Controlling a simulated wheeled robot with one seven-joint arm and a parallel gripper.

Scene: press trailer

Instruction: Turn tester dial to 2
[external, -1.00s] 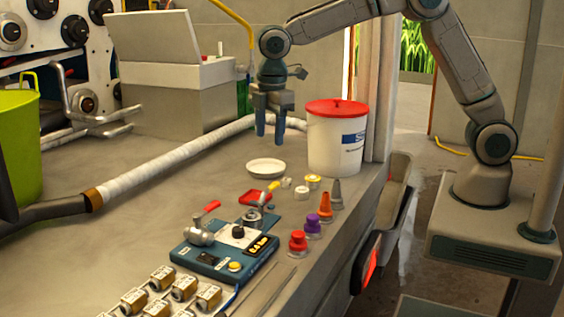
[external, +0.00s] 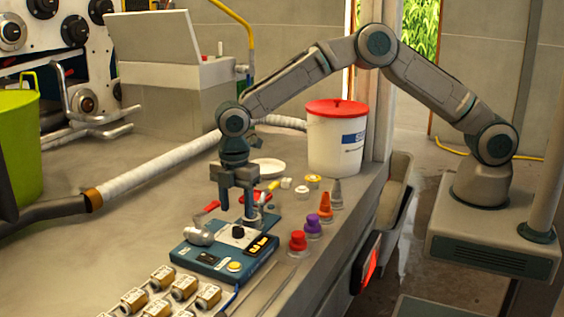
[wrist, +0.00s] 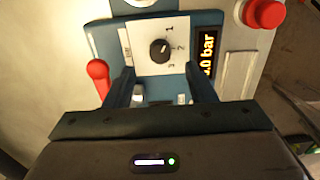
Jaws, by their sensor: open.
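The tester (external: 212,262) is a blue box on the bench in the external view. My gripper (external: 237,209) points down above the tester, fingers apart and empty. In the wrist view, the fingertips (wrist: 160,72) are on either side of and just below the dial, not closed on it.
A red-handled lever (wrist: 97,70) and a lit "bar" display (wrist: 207,55) flank the dial. Red (external: 298,242), purple (external: 313,227) and orange (external: 325,205) capped items stand to the right. Several small labelled blocks (external: 184,287) sit in front. A white bucket (external: 335,150) stands behind.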

